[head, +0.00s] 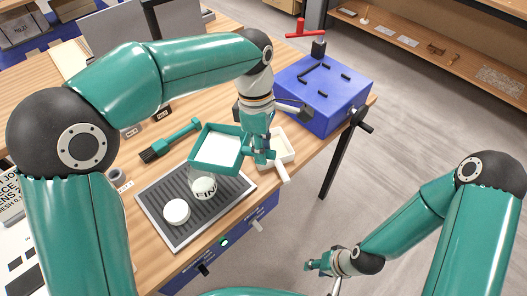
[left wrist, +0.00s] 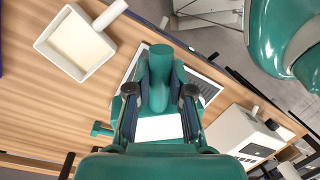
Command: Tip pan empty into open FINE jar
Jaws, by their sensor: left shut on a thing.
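My left gripper (head: 262,150) is shut on the handle of a teal square pan (head: 194,162). The pan is above the ribbed grey mat, with its white inside facing up; I cannot tell whether that is powder or a bare floor. In the left wrist view the teal handle (left wrist: 160,85) sits between the fingers, and part of the white inside (left wrist: 160,128) shows. A clear jar (head: 204,187) marked FINE stands on the mat below the pan; its mouth is hidden by the pan. My right gripper (head: 318,264) is away from the table, too small to read.
A white round lid (head: 177,211) lies on the mat (head: 155,196) left of the jar. A white pan (head: 287,150) with a handle is right of my left gripper, also in the left wrist view (left wrist: 76,42). A teal brush (head: 172,140) and blue box (head: 322,90) are on the table.

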